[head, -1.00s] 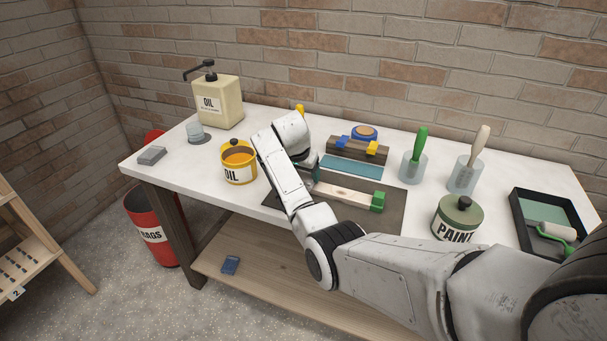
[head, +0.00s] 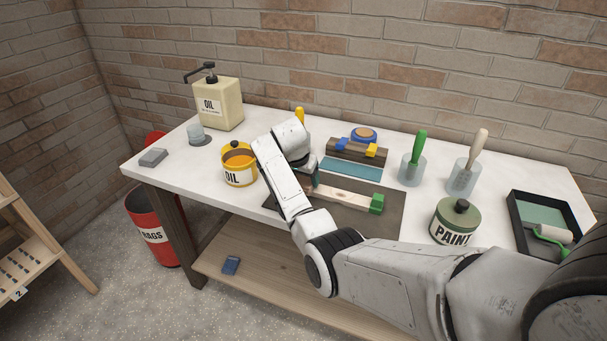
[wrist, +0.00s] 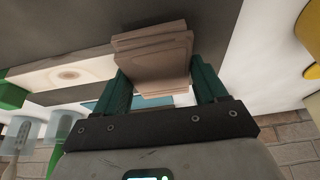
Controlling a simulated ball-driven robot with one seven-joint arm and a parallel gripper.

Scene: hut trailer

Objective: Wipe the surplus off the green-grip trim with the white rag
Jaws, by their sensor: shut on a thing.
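The green-grip trim, a pale wooden strip (head: 345,195) with a green block (head: 377,204) at its right end, lies on a dark mat (head: 385,222) on the bench. In the wrist view its knotted wood (wrist: 68,75) shows left of my gripper.
A dark block with blue and yellow grips (head: 357,151) and a teal strip (head: 351,166) lie behind the trim. The yellow oil tin (head: 239,168) stands close left of my arm. The paint tin (head: 456,222), brush jars (head: 412,170) and roller tray (head: 545,222) stand right.

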